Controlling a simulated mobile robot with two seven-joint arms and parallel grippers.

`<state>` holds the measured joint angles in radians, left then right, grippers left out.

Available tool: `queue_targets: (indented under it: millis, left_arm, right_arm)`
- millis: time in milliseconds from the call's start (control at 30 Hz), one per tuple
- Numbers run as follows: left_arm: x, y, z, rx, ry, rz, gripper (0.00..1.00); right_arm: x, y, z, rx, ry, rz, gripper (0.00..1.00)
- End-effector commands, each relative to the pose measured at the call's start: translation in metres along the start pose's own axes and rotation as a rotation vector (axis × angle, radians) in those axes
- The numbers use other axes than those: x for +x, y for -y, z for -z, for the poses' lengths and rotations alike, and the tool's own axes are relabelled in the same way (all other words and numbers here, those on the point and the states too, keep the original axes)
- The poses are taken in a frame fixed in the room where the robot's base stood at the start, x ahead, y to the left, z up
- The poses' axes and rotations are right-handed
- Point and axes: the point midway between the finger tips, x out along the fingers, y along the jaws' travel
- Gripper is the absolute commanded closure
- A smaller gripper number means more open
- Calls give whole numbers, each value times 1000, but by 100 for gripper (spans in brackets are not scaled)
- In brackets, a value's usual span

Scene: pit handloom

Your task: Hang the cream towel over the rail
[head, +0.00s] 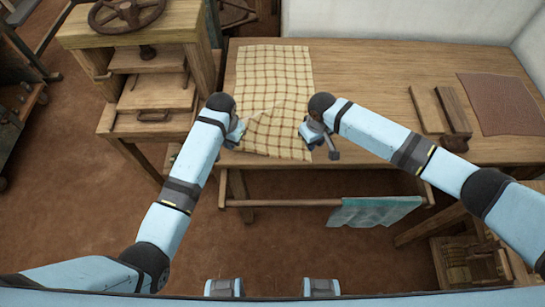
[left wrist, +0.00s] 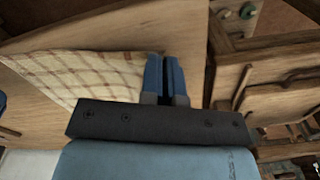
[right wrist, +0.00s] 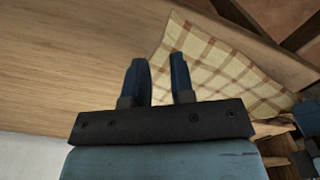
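The cream towel (head: 272,80), with a brown check, lies on the wooden table, its front part near the table's front edge. A raised fold in it runs to my left gripper (head: 238,140) at its front left. In the left wrist view my left gripper (left wrist: 165,75) has its fingers almost together at the towel's edge (left wrist: 95,72); the pinched bit is hidden. My right gripper (head: 320,143) is at the towel's front right; in the right wrist view (right wrist: 160,78) its fingers are apart, the towel (right wrist: 215,65) beyond the right finger. The wooden rail (head: 285,203) runs below the table's front edge.
A teal cloth (head: 372,212) hangs on the rail's right part. Wooden blocks (head: 440,110) and a brown mat (head: 503,104) lie on the table's right. A wooden cabinet with a wheel (head: 126,14) stands at left. The rail's left part is bare.

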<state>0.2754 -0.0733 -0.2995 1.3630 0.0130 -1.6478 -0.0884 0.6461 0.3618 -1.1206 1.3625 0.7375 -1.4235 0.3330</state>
Motion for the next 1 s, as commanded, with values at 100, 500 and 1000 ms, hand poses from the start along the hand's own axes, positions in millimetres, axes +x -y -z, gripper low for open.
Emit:
queue_targets:
  millis: [100,500,1000]
  left_arm:
    - [0,0,0,0,0,0,100]
    - [0,0,0,0,0,0,100]
    - [0,0,0,0,0,0,100]
  right_arm:
    - [0,0,0,0,0,0,49]
    - [-7,7,1,10,-4,4,52]
    - [-40,22,-1,132,2,-1,52]
